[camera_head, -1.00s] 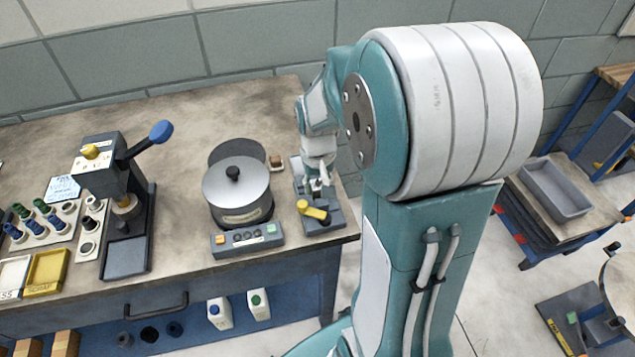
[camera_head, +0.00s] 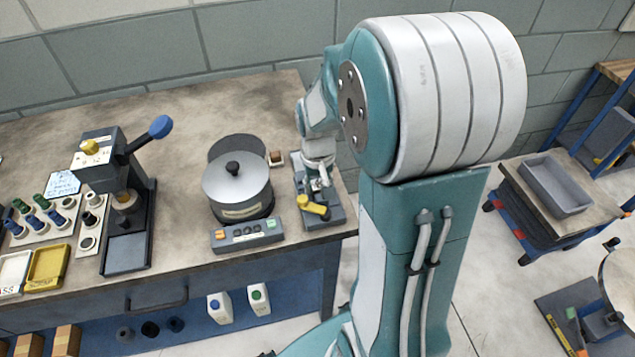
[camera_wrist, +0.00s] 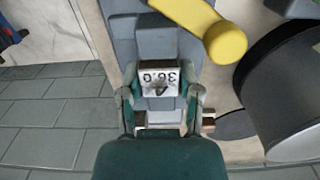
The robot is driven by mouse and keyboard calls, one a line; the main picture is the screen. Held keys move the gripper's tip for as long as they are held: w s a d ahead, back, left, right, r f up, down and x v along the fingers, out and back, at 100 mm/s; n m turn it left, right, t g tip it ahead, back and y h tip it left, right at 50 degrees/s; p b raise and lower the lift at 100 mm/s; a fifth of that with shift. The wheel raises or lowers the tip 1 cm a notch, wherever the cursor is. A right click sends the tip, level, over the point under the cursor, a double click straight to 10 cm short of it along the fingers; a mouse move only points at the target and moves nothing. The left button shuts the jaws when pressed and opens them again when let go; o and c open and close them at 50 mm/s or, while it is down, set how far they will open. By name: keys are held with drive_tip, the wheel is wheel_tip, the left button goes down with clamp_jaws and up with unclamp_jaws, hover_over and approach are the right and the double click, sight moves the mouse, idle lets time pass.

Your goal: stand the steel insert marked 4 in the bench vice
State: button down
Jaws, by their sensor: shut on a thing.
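My gripper (camera_wrist: 158,98) is shut on a steel insert (camera_wrist: 158,72), with one finger on each side of it. The insert's bright face carries "36.0" and a partly shaded 4, both upside down in the wrist view. The grey bench vice (camera_wrist: 137,35) lies directly behind the insert there, with its yellow handle (camera_wrist: 215,35) to the upper right. In the head view, my gripper (camera_head: 318,182) is over the vice (camera_head: 322,218) at the bench's right end. The insert is too small to make out there. I cannot tell whether it touches the vice jaws.
A lidded round pot (camera_head: 237,187) stands left of the vice, behind a button box (camera_head: 247,235). A lever press (camera_head: 122,200) and several coloured plugs (camera_head: 40,215) are farther left. The bench's right edge is close to the vice.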

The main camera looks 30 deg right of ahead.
drive_tip(key=shift+c, duration=1)
unclamp_jaws()
drive_tip(key=shift+o, duration=1)
drive_tip(key=shift+r, duration=3.7)
